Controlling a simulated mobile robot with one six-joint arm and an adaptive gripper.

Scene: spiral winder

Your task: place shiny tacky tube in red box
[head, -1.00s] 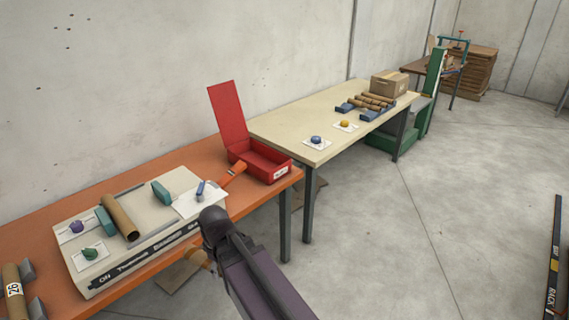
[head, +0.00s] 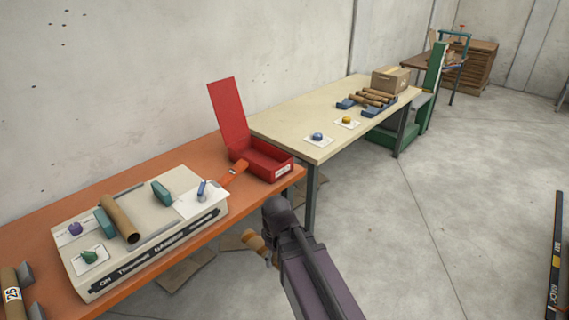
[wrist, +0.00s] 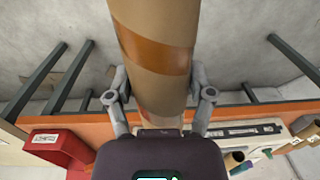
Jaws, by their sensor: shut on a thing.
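My gripper (wrist: 160,98) is shut on a brown cardboard tube (wrist: 152,85) with a glossy darker band, one finger on each side of it. In the head view the arm hides most of the gripper, and only an end of the tube (head: 254,242) shows, in front of the orange table's edge. The red box (head: 262,160) stands at the right end of the orange table with its lid raised and its inside in view. It also shows at the lower left of the wrist view (wrist: 60,150). The tube is outside the box.
The orange table (head: 180,158) holds a pale machine (head: 140,225) with another tube (head: 120,219) on it. An orange-handled scraper (head: 232,174) lies beside the box. Another tube (head: 12,292) is at lower left. A pale table (head: 290,118) stands behind. Open floor lies at right.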

